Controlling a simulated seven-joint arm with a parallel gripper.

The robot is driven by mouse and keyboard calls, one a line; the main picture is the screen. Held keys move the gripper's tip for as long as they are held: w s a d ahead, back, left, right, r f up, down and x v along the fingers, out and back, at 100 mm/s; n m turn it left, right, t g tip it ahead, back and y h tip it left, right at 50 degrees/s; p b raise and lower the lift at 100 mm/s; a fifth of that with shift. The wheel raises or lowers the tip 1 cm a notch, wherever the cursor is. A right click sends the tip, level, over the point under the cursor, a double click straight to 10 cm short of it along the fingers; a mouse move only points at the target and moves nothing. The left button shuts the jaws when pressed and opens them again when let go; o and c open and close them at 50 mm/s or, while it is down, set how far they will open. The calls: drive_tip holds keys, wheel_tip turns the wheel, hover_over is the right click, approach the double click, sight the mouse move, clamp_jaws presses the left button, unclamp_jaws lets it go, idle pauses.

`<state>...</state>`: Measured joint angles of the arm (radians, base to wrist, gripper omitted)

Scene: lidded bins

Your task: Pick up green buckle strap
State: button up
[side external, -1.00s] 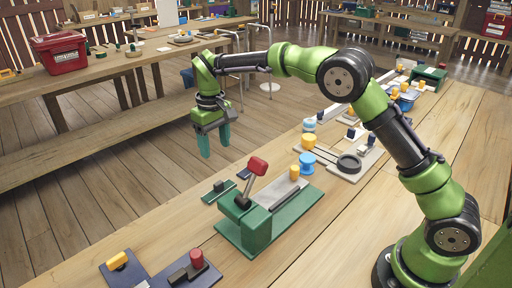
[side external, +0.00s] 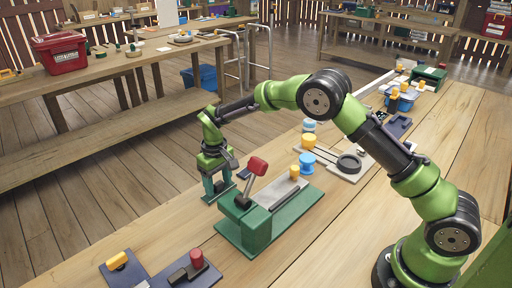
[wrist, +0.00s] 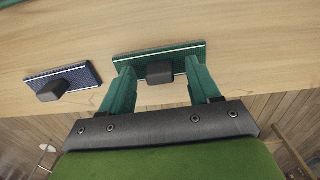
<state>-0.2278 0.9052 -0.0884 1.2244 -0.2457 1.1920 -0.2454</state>
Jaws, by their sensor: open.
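The green buckle strap (wrist: 182,52) is a flat green plate with a pale edge line and a dark block on it, lying on the wooden table in the wrist view. My gripper (wrist: 159,70) is open, with one green finger on each side of the dark block and the fingertips over the strap. In the side external view my gripper (side external: 217,188) points down at the table's edge and largely hides the strap. I cannot tell whether the fingers touch it.
A blue buckle strap (wrist: 62,83) lies to the left in the wrist view. A green fixture with a red-knobbed lever (side external: 257,166) stands close to the right of my gripper in the side external view.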

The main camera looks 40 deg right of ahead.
clamp_jaws()
idle(0.3)
drive_tip(key=shift+r, duration=0.15)
